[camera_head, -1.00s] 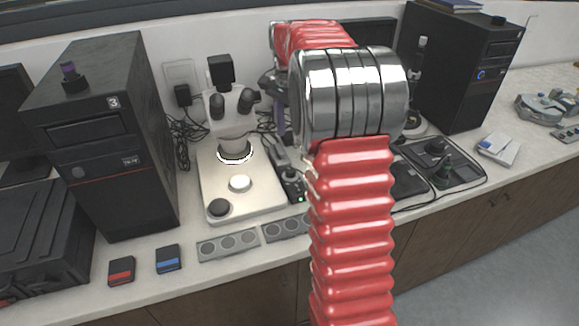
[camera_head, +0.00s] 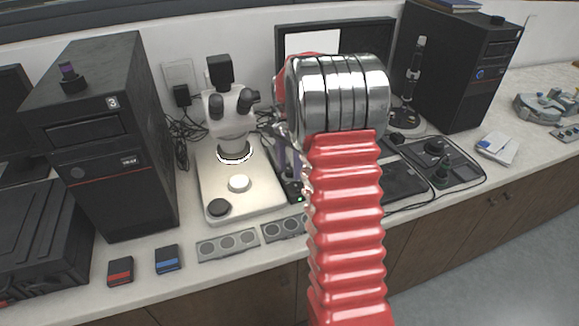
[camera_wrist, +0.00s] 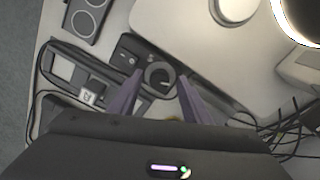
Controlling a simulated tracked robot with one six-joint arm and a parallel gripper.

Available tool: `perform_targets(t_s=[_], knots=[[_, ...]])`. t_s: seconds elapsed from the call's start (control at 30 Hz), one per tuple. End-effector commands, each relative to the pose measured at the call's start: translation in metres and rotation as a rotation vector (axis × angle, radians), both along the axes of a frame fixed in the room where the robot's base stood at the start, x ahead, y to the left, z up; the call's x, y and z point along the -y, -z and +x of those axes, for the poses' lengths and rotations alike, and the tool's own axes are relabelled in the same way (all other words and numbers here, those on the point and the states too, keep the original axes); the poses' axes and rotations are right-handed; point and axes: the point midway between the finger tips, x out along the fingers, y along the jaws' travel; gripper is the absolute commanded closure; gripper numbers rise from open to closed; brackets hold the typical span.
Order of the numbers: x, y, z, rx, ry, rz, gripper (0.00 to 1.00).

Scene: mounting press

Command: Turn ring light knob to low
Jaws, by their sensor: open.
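The ring light control box, a small black unit with a green lamp, sits to the right of the microscope base in the head view (camera_head: 293,191). Its round dark knob (camera_wrist: 158,75) with a light pointer mark shows in the wrist view, between my fingertips as seen from the wrist. My gripper (camera_wrist: 159,80) is open, with a purple finger on each side of the knob. I cannot tell whether the fingers touch it. In the head view my arm partly hides the gripper (camera_head: 285,160). The ring light (camera_head: 235,157) under the microscope glows white.
The white microscope base (camera_head: 245,198) stands directly left of the box. Grey plates with round wells (camera_head: 228,245) lie in front. Cables (camera_wrist: 292,130) run at the right of the wrist view. A dark slotted tray (camera_wrist: 75,72) lies left of the box.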

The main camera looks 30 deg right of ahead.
Motion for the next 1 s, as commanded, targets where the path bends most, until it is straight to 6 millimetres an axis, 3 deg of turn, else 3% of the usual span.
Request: perform_targets(t_s=[0.3,0.87,1.0], knots=[[0.0001,0.0021,0.0,0.0,0.0,0.0,0.56],[-0.0013,0.0018,0.0004,0.001,-0.001,0.0,0.96],[-0.0014,0.0017,0.0005,0.001,-0.003,0.0,0.97]])
